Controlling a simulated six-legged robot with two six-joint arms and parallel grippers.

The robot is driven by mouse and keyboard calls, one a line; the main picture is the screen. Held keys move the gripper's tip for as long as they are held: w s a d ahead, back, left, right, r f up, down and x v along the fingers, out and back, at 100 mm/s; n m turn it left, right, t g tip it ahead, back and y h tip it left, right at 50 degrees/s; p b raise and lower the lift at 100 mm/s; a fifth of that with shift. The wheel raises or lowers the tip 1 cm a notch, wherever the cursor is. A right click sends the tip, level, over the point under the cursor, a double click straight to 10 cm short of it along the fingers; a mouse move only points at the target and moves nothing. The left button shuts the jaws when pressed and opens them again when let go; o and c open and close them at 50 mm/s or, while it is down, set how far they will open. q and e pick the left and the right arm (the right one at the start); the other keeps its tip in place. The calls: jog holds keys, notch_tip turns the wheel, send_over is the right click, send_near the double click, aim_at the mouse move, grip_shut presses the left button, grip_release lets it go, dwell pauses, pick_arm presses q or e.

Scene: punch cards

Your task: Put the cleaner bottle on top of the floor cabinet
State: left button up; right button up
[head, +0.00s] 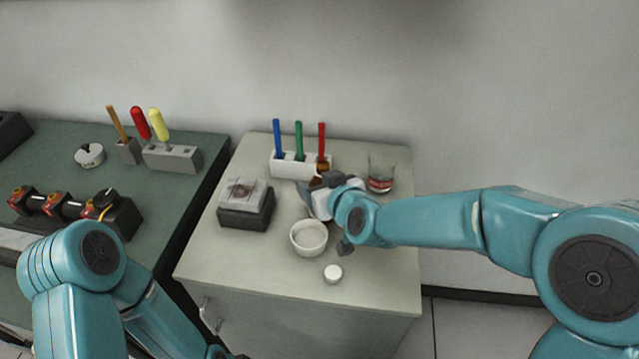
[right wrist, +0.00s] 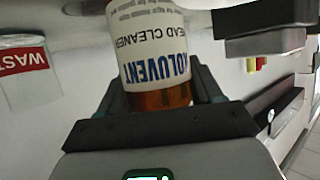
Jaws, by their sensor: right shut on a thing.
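The cleaner bottle (right wrist: 155,45) is amber with a white label reading "HEAD CLEANER", upside down in the right wrist view. My right gripper (right wrist: 160,95) is shut on it. In the head view, the white label of the bottle (head: 320,205) shows partly behind my right gripper (head: 333,210), over the middle of the floor cabinet (head: 372,280). I cannot tell whether the bottle touches the cabinet top. My left arm comes in at the lower left; its gripper is out of the picture.
On the cabinet top are a pen holder (head: 287,168) with colored pens, a dark-based box (head: 245,218), a white bowl (head: 308,250), a white cap (head: 333,274) and a waste jar (head: 381,185). The front right of the top is clear. A green workbench (head: 60,150) stands left.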

jog(key=o, duration=1.3)
jog(key=shift+w+f, duration=0.1)
jog(key=shift+c, duration=0.2)
jog(key=shift+s+r, duration=0.2)
jog(key=shift+r, duration=0.15)
jog(key=v, duration=1.1)
jog(key=shift+s+d+p, duration=0.25)
jog(key=shift+p, duration=0.15)
jog(key=shift+r, duration=0.1)
jog(key=shift+r, duration=0.1)
